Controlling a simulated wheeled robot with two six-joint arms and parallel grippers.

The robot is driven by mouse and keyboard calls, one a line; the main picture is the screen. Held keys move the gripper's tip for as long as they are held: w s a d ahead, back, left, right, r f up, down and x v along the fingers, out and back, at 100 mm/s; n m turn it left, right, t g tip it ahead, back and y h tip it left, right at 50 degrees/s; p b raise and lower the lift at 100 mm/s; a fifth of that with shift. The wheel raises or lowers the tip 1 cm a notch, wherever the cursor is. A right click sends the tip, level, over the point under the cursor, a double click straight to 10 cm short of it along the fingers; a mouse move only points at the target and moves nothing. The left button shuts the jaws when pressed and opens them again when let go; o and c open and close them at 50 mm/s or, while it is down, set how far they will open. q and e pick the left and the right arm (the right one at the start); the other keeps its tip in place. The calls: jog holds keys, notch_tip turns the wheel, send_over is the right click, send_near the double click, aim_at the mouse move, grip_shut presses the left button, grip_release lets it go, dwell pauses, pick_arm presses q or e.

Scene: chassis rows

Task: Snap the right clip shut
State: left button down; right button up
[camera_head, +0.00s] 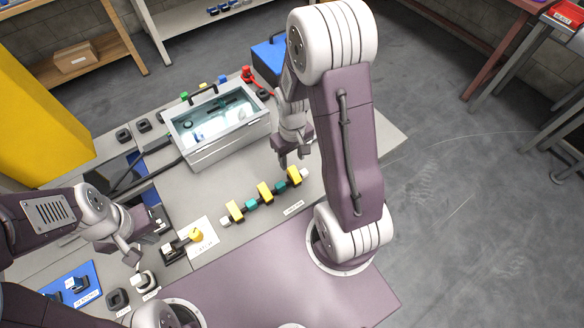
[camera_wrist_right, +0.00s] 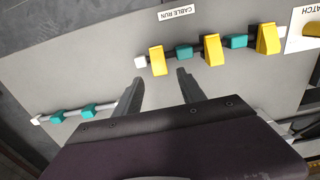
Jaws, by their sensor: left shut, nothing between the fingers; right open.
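The cable run has three yellow clips with teal pieces between them. The right clip (camera_head: 294,176) is the yellow one nearest the cable's right white end. In the right wrist view this clip (camera_wrist_right: 157,60) is the leftmost yellow one, and its yellow part stands up. I cannot tell how far its lid is open. My right gripper (camera_head: 293,162) is open and empty, just behind the right clip. In the right wrist view its fingertips (camera_wrist_right: 159,78) lie either side of the line to the clip, apart from it. My left gripper (camera_head: 132,260) is shut and empty at the lower left.
The middle clip (camera_head: 265,192) and left clip (camera_head: 234,211) share the cable. A glass-lidded case (camera_head: 218,125) stands behind. A second cable with teal pieces (camera_wrist_right: 88,110) lies left in the right wrist view. The bench front (camera_head: 270,265) is clear.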

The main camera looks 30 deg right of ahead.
aim_at(291, 168)
notch_tip(291, 168, down, 5)
jog(key=shift+w+b, duration=0.15)
jog(key=shift+b, duration=0.3)
jog(key=shift+f, duration=0.25)
grip_shut()
jog(key=g+p, duration=0.1)
jog(key=p, duration=0.1)
jog(key=shift+w+r+p, duration=0.15)
jog(key=shift+w+p, duration=0.05)
jog(key=shift+p, duration=0.15)
jog(key=shift+w+f+g+p, duration=0.4)
jog(key=shift+f+g, duration=0.15)
jog(key=shift+g, duration=0.15)
jog(key=shift+f+g, duration=0.15)
jog(key=shift+g, duration=0.15)
